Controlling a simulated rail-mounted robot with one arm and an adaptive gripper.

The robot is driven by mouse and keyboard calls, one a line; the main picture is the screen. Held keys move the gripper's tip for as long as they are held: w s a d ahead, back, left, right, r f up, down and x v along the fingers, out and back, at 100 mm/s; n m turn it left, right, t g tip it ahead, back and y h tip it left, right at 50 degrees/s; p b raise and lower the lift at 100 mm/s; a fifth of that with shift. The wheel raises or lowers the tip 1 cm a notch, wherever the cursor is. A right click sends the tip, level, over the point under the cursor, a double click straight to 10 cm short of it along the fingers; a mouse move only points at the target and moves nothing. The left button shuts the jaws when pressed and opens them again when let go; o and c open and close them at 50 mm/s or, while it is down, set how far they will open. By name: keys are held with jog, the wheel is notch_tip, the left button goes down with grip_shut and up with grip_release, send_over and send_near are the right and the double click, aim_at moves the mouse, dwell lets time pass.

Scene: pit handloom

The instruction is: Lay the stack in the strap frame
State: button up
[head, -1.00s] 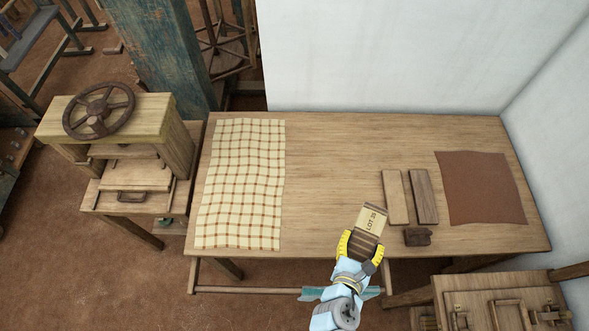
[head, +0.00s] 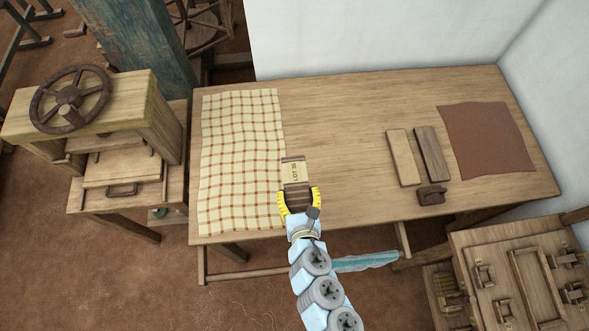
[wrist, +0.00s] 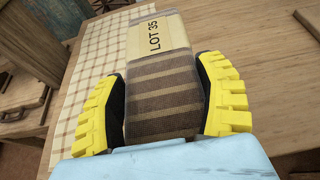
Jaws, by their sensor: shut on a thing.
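My gripper (head: 298,200) is shut on a folded stack of brown striped cloth with a cream band reading "LOT 35" (head: 294,172). The stack is above the table, by the right edge of the checked cloth. In the wrist view the stack (wrist: 163,95) lies between both yellow-backed fingers (wrist: 160,90), its label end pointing away from me. A wooden stand at the lower right carries a raised rectangular frame (head: 535,285) and several small brackets; I cannot tell whether this is the strap frame.
The checked cloth (head: 240,150) lies flat on the wooden table (head: 340,120). Two boards (head: 403,158) (head: 432,152), a small dark block (head: 431,196) and a brown cloth (head: 487,138) lie at the right. A press with a handwheel (head: 70,98) stands left. The table's middle is clear.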

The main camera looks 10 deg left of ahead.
aim_at(300, 179)
jog(key=b+x, duration=0.1)
jog(key=x, duration=0.1)
jog(key=d+b+x, duration=0.1)
jog(key=x, duration=0.1)
jog(key=b+x, duration=0.1)
jog(key=x, duration=0.1)
jog(key=shift+w+f, duration=0.3)
jog(key=shift+f, duration=0.05)
jog(key=w+f+b, duration=0.1)
jog(key=f, duration=0.1)
jog(key=w+f, duration=0.2)
jog(key=shift+w+f+b, duration=0.1)
jog(key=shift+w+b, duration=0.2)
jog(key=shift+b, duration=0.1)
jog(key=shift+w+f+b, duration=0.1)
jog(key=shift+w+f, duration=0.1)
jog(key=shift+f, duration=0.55)
jog(key=shift+w+f+b, duration=0.1)
jog(key=shift+w+f, duration=0.1)
jog(key=shift+f, duration=0.5)
jog(key=shift+w+f+b, duration=0.1)
jog(key=shift+w+f, duration=0.1)
jog(key=shift+f, duration=0.55)
jog(key=shift+f, duration=0.25)
jog(key=o, duration=1.2)
jog(key=shift+r, duration=0.1)
